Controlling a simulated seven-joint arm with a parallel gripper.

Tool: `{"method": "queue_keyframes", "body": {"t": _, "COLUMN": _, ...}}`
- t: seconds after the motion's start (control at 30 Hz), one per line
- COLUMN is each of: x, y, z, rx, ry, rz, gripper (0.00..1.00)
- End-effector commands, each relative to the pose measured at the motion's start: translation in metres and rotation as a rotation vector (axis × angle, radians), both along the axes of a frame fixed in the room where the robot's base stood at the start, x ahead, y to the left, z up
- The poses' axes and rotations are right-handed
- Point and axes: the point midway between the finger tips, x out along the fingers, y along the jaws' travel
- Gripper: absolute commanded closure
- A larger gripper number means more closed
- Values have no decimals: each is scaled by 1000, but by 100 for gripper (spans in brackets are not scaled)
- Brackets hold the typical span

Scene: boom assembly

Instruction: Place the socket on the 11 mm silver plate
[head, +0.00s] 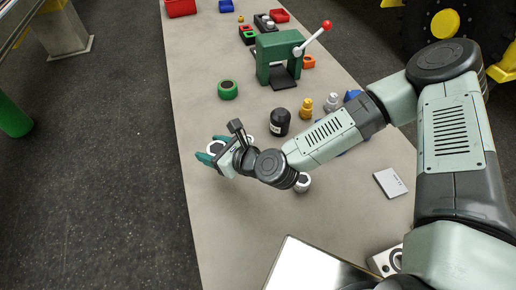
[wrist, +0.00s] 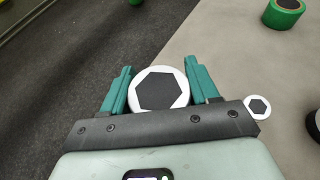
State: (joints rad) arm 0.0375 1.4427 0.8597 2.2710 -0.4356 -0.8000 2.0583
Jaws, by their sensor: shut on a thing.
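My gripper (head: 211,150) is at the left edge of the table in the head view. Its teal fingers are shut on a round white socket (wrist: 133,94) with a dark hexagonal face, which also shows in the head view (head: 215,147). In the wrist view the socket sits between both fingers (wrist: 160,72). A shiny silver plate (head: 312,268) lies at the near edge of the head view, partly cut off, far from my gripper. No 11 mm marking is readable on it.
Another white hexagon-faced piece (wrist: 259,107) stands right of my gripper. A black bottle (head: 280,123), green ring (head: 228,90) and green press (head: 279,58) stand farther back. A pale card (head: 390,182) and holed block (head: 388,260) lie right.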

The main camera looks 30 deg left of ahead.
Motion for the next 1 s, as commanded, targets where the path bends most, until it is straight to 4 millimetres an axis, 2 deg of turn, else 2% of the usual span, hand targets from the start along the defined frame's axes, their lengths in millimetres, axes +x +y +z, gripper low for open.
{"method": "queue_keyframes", "body": {"t": 0.17, "x": 5, "y": -3, "z": 4, "rx": 1, "ry": 1, "rz": -15, "gripper": 83}}
{"method": "queue_keyframes", "body": {"t": 0.27, "x": 23, "y": -15, "z": 4, "rx": 5, "ry": 2, "rz": -71, "gripper": 83}}
{"method": "queue_keyframes", "body": {"t": 0.37, "x": 54, "y": -39, "z": 6, "rx": 11, "ry": 2, "rz": -172, "gripper": 83}}
{"method": "queue_keyframes", "body": {"t": 0.5, "x": 108, "y": -91, "z": 8, "rx": 20, "ry": 2, "rz": -368, "gripper": 83}}
{"method": "queue_keyframes", "body": {"t": 0.57, "x": 129, "y": -117, "z": 9, "rx": 23, "ry": 2, "rz": -455, "gripper": 83}}
{"method": "queue_keyframes", "body": {"t": 0.7, "x": 170, "y": -182, "z": 12, "rx": 26, "ry": 0, "rz": -653, "gripper": 83}}
{"method": "queue_keyframes", "body": {"t": 0.77, "x": 184, "y": -211, "z": 13, "rx": 27, "ry": -1, "rz": -738, "gripper": 83}}
{"method": "queue_keyframes", "body": {"t": 0.9, "x": 209, "y": -284, "z": 15, "rx": 25, "ry": -5, "rz": -938, "gripper": 83}}
{"method": "queue_keyframes", "body": {"t": 1.0, "x": 218, "y": -337, "z": 16, "rx": 21, "ry": -4, "rz": -1076, "gripper": 83}}
